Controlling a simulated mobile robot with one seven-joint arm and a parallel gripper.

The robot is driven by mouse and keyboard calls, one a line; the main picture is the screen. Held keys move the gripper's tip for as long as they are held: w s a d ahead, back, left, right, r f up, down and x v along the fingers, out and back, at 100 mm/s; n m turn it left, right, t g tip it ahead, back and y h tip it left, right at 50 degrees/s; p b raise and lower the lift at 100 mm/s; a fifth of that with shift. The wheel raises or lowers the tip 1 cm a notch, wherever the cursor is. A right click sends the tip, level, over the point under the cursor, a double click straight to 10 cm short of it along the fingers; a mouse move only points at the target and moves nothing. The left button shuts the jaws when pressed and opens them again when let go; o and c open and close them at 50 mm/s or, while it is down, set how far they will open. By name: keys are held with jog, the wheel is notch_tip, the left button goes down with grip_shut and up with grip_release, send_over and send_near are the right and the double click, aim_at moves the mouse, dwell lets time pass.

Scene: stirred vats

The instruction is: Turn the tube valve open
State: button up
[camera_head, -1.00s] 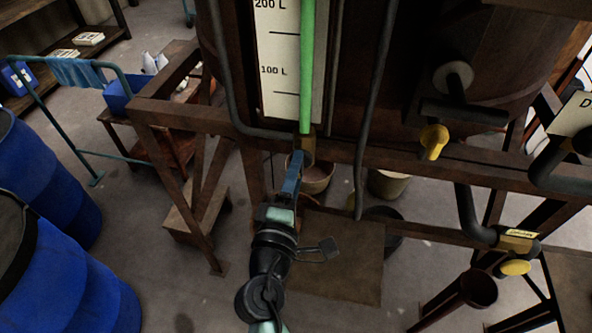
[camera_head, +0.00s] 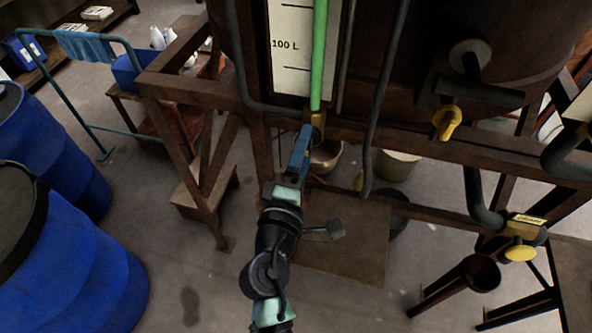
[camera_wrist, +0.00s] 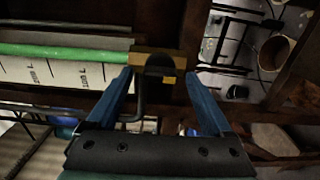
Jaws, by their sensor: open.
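The tube valve (camera_head: 318,120) is a small brass fitting at the foot of the green sight tube (camera_head: 319,60), beside the white litre scale. In the wrist view the valve (camera_wrist: 146,60) is a brass block with a dark rounded part and a small yellow tab facing me. My gripper (camera_head: 304,133) is right at the valve in the head view and partly covers its left side. In the wrist view the blue fingers of my gripper (camera_wrist: 158,74) are spread, with the dark part between their tips. I cannot tell whether they touch it.
A rusty frame beam (camera_head: 440,148) runs behind the valve. A dark pipe (camera_head: 383,100) hangs to its right. A yellow-handled valve (camera_head: 446,122) and a lower one (camera_head: 520,252) are further right. A copper bowl (camera_head: 326,156) is below. Blue barrels (camera_head: 70,255) stand left.

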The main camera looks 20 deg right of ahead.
jog(key=b+v, duration=0.3)
jog(key=v, duration=0.9)
jog(key=shift+s+a+b, duration=0.15)
jog(key=shift+s+b, duration=0.05)
jog(key=shift+b, duration=0.15)
jog(key=w+a+r+m+t+y, duration=0.2)
jog(key=w+r+m+t, duration=0.15)
jog(key=r, duration=0.75)
jog(key=w+a+r+m+t+y, duration=0.15)
jog(key=w+r+m, duration=0.3)
jog(key=r, duration=0.65)
jog(key=s+a+r+m+t+y, duration=0.1)
jog(key=s+a+r+t+y, duration=0.1)
jog(key=r, duration=0.9)
jog(key=s+a+r+m+t+y, duration=0.2)
jog(key=s+r+t+y, duration=0.2)
jog(key=r, duration=0.7)
jog(key=s+t, duration=0.1)
jog(key=s, duration=0.1)
jog(key=shift+s, duration=0.35)
